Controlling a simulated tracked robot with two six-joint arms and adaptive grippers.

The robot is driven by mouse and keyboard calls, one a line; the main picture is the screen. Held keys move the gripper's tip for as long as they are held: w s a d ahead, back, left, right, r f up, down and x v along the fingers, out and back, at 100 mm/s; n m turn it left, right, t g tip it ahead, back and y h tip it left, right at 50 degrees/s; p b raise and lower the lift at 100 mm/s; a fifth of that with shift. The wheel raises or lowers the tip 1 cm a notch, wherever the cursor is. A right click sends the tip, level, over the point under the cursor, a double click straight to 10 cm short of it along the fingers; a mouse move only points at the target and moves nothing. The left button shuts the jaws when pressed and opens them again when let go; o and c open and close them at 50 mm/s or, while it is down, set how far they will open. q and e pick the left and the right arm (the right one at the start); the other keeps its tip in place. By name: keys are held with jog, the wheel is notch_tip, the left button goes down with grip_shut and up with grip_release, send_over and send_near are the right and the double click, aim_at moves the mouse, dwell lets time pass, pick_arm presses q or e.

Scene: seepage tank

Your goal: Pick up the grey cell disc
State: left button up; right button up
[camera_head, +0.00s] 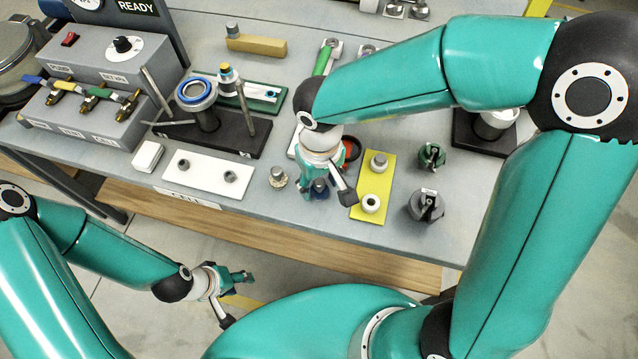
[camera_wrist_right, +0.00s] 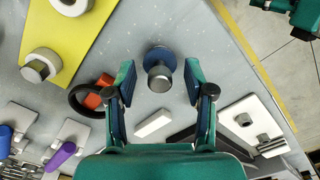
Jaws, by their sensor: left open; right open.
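The gripper is open, with one finger on each side, and no clear contact shows. My left gripper (camera_head: 243,284) is open and empty, in front of the bench.
A yellow plate (camera_head: 373,160) with two fittings lies to the right, and a white plate (camera_head: 208,178) to the left.

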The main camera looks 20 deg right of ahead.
jog(key=shift+f, duration=0.4)
jog(key=shift+c, duration=0.3)
grip_shut()
